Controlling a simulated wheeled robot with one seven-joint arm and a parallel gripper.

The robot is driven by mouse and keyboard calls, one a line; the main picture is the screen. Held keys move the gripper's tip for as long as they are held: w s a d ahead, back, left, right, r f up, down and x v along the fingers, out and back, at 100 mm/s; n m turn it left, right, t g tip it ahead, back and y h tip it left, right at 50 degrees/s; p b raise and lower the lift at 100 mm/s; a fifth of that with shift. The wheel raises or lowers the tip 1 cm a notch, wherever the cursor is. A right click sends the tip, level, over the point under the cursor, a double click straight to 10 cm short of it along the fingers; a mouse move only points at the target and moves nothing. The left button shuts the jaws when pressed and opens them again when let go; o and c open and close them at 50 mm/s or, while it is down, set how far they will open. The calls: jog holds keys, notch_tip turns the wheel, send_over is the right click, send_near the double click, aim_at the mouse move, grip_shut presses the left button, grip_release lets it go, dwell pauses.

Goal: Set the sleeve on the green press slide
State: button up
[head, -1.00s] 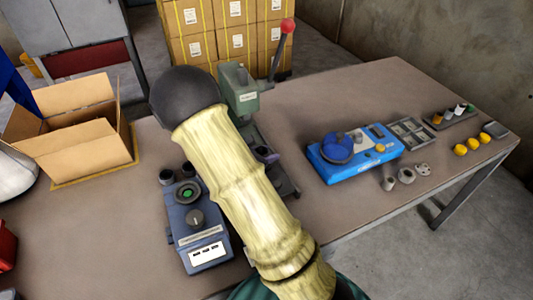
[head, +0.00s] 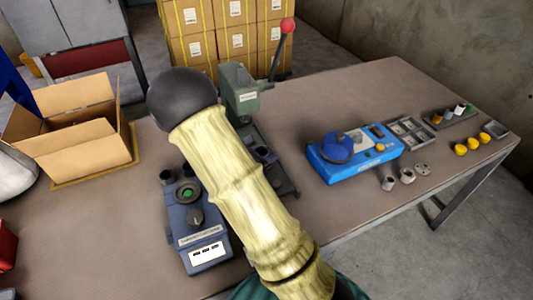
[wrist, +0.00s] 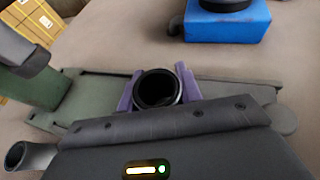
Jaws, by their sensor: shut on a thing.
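The sleeve (wrist: 158,90) is a dark, open-topped ring in the middle of the wrist view, with its mouth facing the camera. Two purple prongs flank it on the left and right. My gripper (wrist: 157,94) is shut on the sleeve; its dark body covers the lower part of that view. The grey-green press slide (wrist: 90,87) lies behind and below the sleeve. Whether the sleeve touches the slide is hidden.
A blue-grey control box (head: 200,225) stands left of my arm. A blue device (head: 350,158) is right of the press, with small grey parts (head: 407,175) near it. An open carton (head: 85,140) is at the left.

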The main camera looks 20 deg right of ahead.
jog(key=shift+w+f+b, duration=0.15)
jog(key=shift+f+b, duration=0.15)
jog(key=shift+f, duration=0.15)
jog(key=shift+d, duration=0.1)
jog(key=o, duration=0.8)
jog(key=shift+o, duration=0.2)
jog(key=shift+s+a+r, duration=0.1)
jog(key=shift+s+a, duration=0.1)
jog(key=shift+a, duration=0.05)
jog(key=shift+s+a+r+p, duration=0.2)
jog(key=shift+a+r+p, duration=0.1)
jog(key=shift+a+p, duration=0.3)
jog(key=p+v, duration=0.4)
jog(key=v, duration=0.5)
jog(key=shift+a, duration=0.1)
